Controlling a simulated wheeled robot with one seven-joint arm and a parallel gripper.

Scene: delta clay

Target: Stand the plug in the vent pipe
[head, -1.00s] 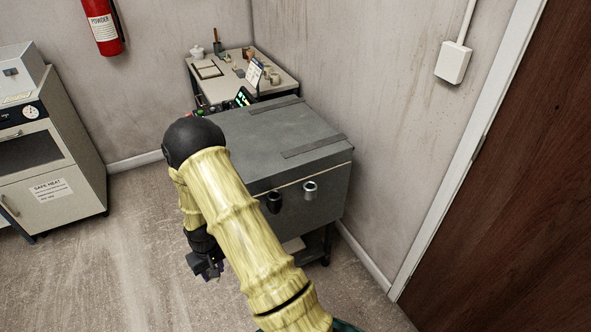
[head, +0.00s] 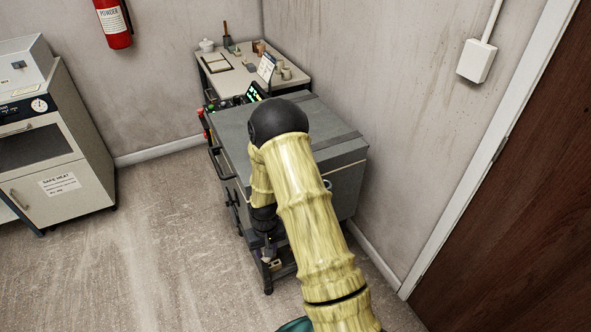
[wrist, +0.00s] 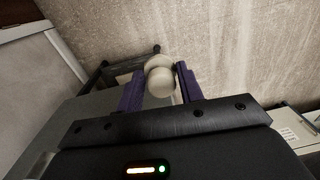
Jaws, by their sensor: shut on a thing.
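The plug (wrist: 160,84), a pale rounded piece, sits between the two purple fingers of my gripper (wrist: 159,78) in the wrist view. My gripper is shut on it. In the head view my arm hangs down in front of the grey kiln box (head: 235,130), and the gripper is small, dark and partly hidden low beside the box. A short metal pipe, likely the vent pipe (head: 327,184), shows on the box's front side, mostly covered by my arm. The plug cannot be made out clearly in the head view.
A side table (head: 290,72) with pots and small tools stands behind the box. A pale oven cabinet (head: 62,150) is at the left and a brown door (head: 520,200) at the right. The floor (head: 165,235) between cabinet and box is clear.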

